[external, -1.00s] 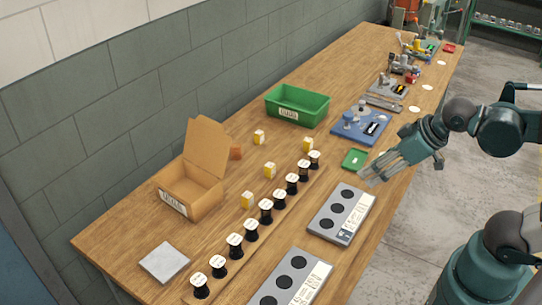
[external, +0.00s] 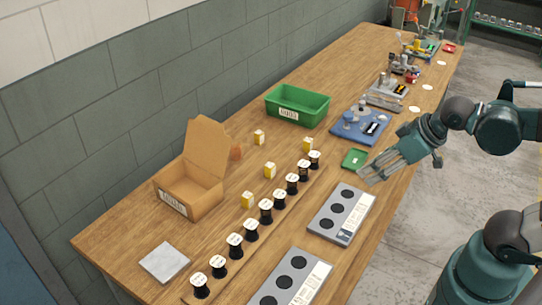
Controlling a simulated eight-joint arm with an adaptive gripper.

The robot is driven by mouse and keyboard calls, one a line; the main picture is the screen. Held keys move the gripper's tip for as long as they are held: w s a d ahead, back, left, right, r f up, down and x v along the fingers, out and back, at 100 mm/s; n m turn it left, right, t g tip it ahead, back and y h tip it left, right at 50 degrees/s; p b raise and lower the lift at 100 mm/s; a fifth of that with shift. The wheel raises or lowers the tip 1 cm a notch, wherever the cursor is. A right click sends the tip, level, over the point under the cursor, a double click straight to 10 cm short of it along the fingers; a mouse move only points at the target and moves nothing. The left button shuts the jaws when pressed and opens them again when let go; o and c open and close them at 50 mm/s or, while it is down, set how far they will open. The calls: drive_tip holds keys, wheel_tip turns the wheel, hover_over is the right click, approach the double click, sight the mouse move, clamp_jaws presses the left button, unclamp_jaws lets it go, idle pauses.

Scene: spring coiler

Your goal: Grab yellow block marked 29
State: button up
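Several small yellow blocks with white faces stand on the wooden bench. One yellow block (external: 259,137) is near the green bin, one yellow block (external: 308,145) is by the far end of the spool row, one yellow block (external: 270,170) is mid-bench, and one yellow block (external: 247,200) is nearer the front. Their markings are too small to read, so I cannot tell which is 29. My gripper (external: 368,177) is over the right edge of the bench, near the small green tray, apart from all the yellow blocks. Its fingers look spread with nothing between them.
A row of black spools with white tops (external: 251,230) runs between the blocks and the grey hole plates (external: 358,217). An open cardboard box (external: 175,204), a green bin (external: 298,120) and a grey square plate (external: 165,263) stand around. A small green tray (external: 353,159) is beside my gripper.

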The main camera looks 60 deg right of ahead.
drive_tip(key=w+a+r+n+g+p, duration=0.25)
drive_tip(key=w+r+n+p, duration=0.2)
drive_tip(key=w, duration=0.55)
drive_tip(key=n+g+h+p, duration=0.2)
drive_tip(key=n+g+p, duration=0.2)
drive_tip(key=n+p, duration=0.6)
hover_over(246, 195)
drive_tip(key=b, duration=0.2)
drive_tip(key=f, duration=0.4)
drive_tip(key=f+n, duration=0.1)
drive_tip(key=f, duration=0.2)
drive_tip(key=f+n, duration=0.1)
drive_tip(key=f, duration=0.3)
drive_tip(key=shift+s+a+f, duration=0.1)
drive_tip(key=shift+s+f, duration=0.2)
drive_tip(key=shift+f, duration=0.05)
drive_tip(key=shift+w+a+f+n+g, duration=0.15)
drive_tip(key=shift+a+f+n, duration=0.1)
drive_tip(key=shift+f, duration=0.15)
drive_tip(key=shift+w+a+f+n+g, duration=0.1)
drive_tip(key=shift+w+a+f+n, duration=0.1)
drive_tip(key=shift+f, duration=0.2)
drive_tip(key=shift+d+f, duration=0.25)
drive_tip(key=shift+f, duration=1)
